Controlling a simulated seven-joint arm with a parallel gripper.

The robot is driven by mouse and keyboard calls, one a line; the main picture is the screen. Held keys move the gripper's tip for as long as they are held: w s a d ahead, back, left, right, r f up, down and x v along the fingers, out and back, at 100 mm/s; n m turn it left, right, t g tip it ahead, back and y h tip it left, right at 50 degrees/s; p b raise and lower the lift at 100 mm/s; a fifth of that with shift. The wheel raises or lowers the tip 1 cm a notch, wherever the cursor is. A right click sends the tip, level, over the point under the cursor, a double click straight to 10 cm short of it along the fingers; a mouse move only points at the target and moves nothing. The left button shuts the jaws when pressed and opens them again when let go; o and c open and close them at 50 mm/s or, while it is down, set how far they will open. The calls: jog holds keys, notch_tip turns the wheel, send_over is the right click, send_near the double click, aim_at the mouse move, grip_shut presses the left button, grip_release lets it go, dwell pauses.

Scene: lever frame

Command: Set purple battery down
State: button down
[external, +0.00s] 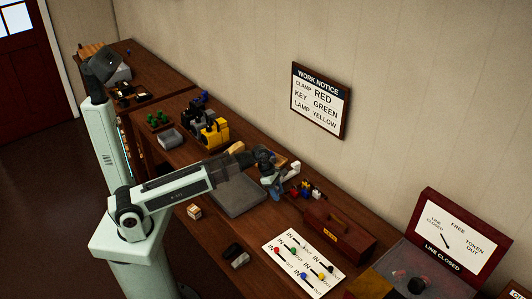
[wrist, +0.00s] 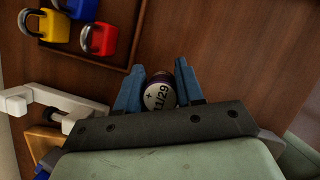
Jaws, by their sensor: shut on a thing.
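The purple battery (wrist: 160,91) is between the two blue fingers of my gripper (wrist: 158,88) in the wrist view. Its pale round end faces the camera, with a plus sign and "11/29" printed on it, and a dark purplish rim shows behind. My gripper is shut on it. In the external view my gripper (external: 271,180) is over the workbench, right of the grey tray (external: 240,197). The battery cannot be made out there. Whether its far end touches the bench is hidden.
Yellow, blue and red padlocks (wrist: 98,39) lie in a dark-edged tray beside my gripper. A white bracket (wrist: 50,103) stands close on the left. A brown box (external: 338,233) and white lever board (external: 303,264) are nearby. Bare wood lies right of my fingers.

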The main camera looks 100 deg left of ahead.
jog(key=shift+r, duration=3.3)
jog(key=a+n, duration=0.2)
jog(key=a, duration=1.3)
jog(key=n+y, duration=0.3)
jog(key=n, duration=0.4)
send_over(239, 125)
jog(key=s, duration=0.1)
jog(key=f, duration=0.6)
jog(key=d+f, duration=0.1)
jog(key=f, duration=0.2)
jog(key=shift+s+f, duration=0.15)
jog(key=shift+f, duration=0.25)
jog(key=shift+f, duration=0.15)
jog(key=c, duration=0.7)
grip_release()
